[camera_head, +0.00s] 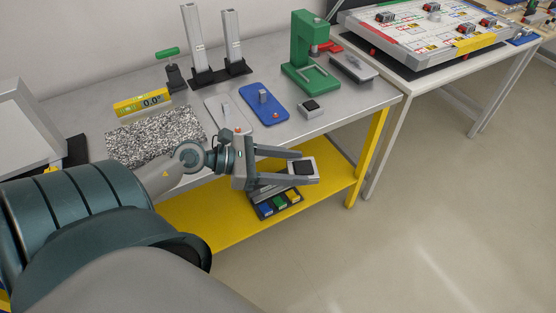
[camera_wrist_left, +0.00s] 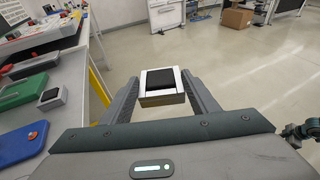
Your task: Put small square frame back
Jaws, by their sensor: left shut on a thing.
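A small square frame (camera_head: 304,167) with a pale rim and a black centre is between the fingers of my left gripper (camera_head: 309,166). The gripper is shut on it, out past the front edge of the metal table and above the yellow lower shelf. In the left wrist view the frame (camera_wrist_left: 161,82) sits between the two fingertips (camera_wrist_left: 161,92), with floor behind it. A similar small square block (camera_head: 311,108) with a dark top stands on the table near its front right edge. It also shows at the left of the left wrist view (camera_wrist_left: 52,98). My right gripper does not show.
The metal table (camera_head: 345,100) holds a green press (camera_head: 303,65), a blue plate (camera_head: 264,104), a grey plate (camera_head: 231,113), a speckled slab (camera_head: 155,135) and a yellow level (camera_head: 142,102). A tray of coloured blocks (camera_head: 276,204) is below the gripper. Open floor lies right.

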